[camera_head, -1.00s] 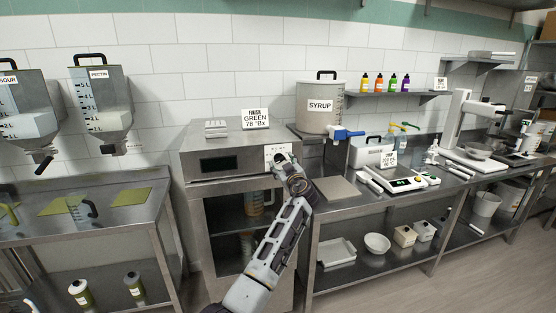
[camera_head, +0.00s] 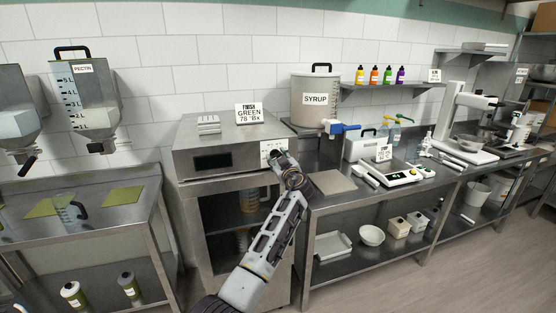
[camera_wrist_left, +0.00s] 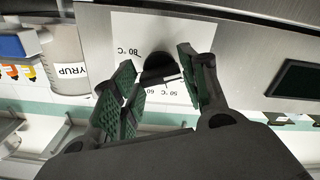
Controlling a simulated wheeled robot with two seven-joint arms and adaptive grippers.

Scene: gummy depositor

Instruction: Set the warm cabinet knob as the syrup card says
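The black cabinet knob (camera_wrist_left: 158,70) sits on a white dial plate (camera_wrist_left: 190,30) marked 50, 60 and 80 °C in the left wrist view, which is upside down. The plate also shows on the front of the steel warm cabinet (camera_head: 243,160). The syrup pot (camera_head: 315,100) stands right of the cabinet. A white card (camera_head: 383,153) near the scale is too small to read surely. My right gripper is not in view.
A card reading FINISH GREEN 78 °Bx (camera_head: 249,114) stands on the cabinet top. The scale (camera_head: 400,174) and a flat grey plate (camera_head: 331,183) lie on the right counter. The pectin hopper (camera_head: 85,100) hangs at left.

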